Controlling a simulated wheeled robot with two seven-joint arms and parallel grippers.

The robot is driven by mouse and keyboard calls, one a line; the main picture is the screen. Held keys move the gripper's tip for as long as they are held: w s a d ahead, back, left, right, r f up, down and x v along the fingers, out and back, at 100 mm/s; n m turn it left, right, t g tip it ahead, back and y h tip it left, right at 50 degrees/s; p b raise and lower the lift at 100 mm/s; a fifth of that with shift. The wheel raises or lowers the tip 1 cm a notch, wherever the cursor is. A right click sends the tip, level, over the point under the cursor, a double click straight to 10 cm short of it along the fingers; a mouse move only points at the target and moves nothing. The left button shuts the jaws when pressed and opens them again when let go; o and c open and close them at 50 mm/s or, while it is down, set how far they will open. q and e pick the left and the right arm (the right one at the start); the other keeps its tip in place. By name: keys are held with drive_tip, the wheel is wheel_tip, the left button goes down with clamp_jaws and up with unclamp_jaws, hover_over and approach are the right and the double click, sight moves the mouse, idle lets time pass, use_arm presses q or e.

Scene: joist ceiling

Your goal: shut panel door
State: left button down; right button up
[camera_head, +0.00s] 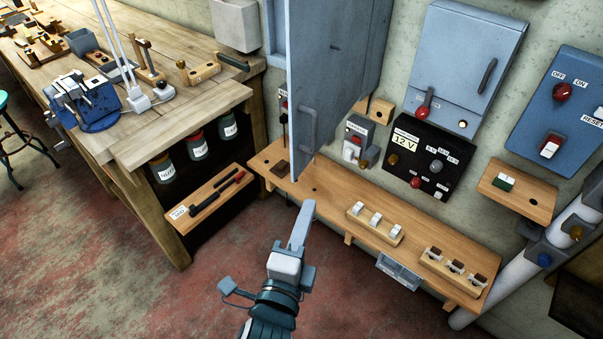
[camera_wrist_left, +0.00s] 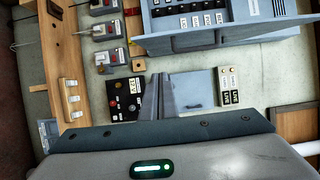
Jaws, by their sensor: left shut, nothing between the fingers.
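The panel door (camera_head: 335,75) is a blue-grey metal door that stands open, swung out from the wall, with a bar handle (camera_head: 305,130) low near its free edge. In the left wrist view the open panel (camera_wrist_left: 188,20) shows rows of dark breakers with labels, and the door's edge (camera_wrist_left: 215,40) runs below them. My left gripper (camera_head: 303,210) is shut and empty, below the door's lower edge and apart from it in the head view. Its closed fingers (camera_wrist_left: 158,98) also show in the left wrist view. My right gripper is not in view.
A wooden shelf (camera_head: 370,213) with switch blocks runs along the wall below the door. A black 12 V box (camera_head: 428,157) and a closed blue-grey box (camera_head: 465,65) are to the right. A workbench (camera_head: 165,120) stands at left. The floor in front is clear.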

sight(301, 171)
use_arm(q)
drive_tip(key=shift+w+a+p, duration=0.25)
drive_tip(key=shift+w+p, duration=0.6)
drive_tip(key=shift+w, duration=1.05)
drive_tip(key=shift+w+a+p, duration=0.25)
drive_tip(key=shift+w+p, duration=0.65)
drive_tip(key=shift+w, duration=1.05)
drive_tip(key=shift+w+a+p, duration=0.25)
drive_tip(key=shift+w+p, duration=0.6)
drive_tip(key=shift+w, duration=1.05)
drive_tip(key=shift+a, duration=0.1)
